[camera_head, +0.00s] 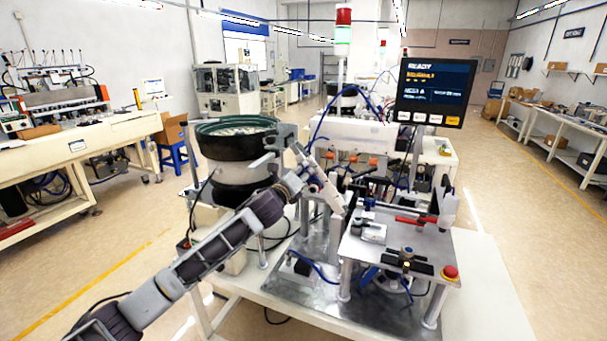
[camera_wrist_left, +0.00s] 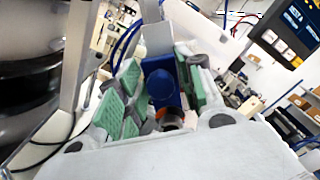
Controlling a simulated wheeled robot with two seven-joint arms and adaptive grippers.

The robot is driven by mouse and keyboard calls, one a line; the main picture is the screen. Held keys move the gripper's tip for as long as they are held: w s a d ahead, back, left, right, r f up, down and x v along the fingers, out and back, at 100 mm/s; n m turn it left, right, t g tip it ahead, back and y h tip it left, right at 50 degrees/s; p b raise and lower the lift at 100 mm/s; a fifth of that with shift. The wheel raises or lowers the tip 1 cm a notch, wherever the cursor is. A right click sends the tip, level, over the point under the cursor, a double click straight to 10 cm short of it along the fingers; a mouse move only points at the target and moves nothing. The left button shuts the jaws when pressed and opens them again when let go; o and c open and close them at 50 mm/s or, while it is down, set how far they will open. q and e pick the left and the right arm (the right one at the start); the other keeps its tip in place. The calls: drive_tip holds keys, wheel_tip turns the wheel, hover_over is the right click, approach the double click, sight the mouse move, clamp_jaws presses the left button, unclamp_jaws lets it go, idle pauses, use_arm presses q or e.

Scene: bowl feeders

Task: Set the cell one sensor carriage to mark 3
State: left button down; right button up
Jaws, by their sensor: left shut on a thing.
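My left gripper (camera_head: 318,174) reaches in from the left, beside the bowl feeder and at the left edge of the fixture plate. In the left wrist view its green-padded fingers (camera_wrist_left: 160,90) are closed around a blue part with a round knob (camera_wrist_left: 161,83), which seems to be the sensor carriage. An orange-red ring shows just below the knob. In the head view the gripper and wrist hide this part. The scale marks cannot be read in either view, so the carriage's mark cannot be told. My right gripper is not in view.
The bowl feeder (camera_head: 236,150) stands close left of the gripper. The fixture plate (camera_head: 385,258), with red and blue parts on it and a red stop button (camera_head: 450,272), is to the right. A screen (camera_head: 435,90) reading READY hangs above. Blue hoses loop behind the gripper.

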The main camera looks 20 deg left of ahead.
sight(300, 161)
use_arm(q)
drive_tip(key=shift+a+r+p, duration=0.5)
drive_tip(key=shift+r+p, duration=0.15)
drive_tip(key=shift+r, duration=0.15)
drive_tip(key=shift+a+r+p, duration=0.35)
drive_tip(key=shift+r, duration=0.05)
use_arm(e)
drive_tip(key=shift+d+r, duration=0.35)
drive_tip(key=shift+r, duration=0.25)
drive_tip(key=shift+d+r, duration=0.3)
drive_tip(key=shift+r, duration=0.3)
use_arm(q)
drive_tip(key=c, duration=1.2)
unclamp_jaws()
drive_tip(key=shift+f, duration=0.15)
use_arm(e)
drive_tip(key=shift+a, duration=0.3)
use_arm(q)
drive_tip(key=shift+s, duration=0.15)
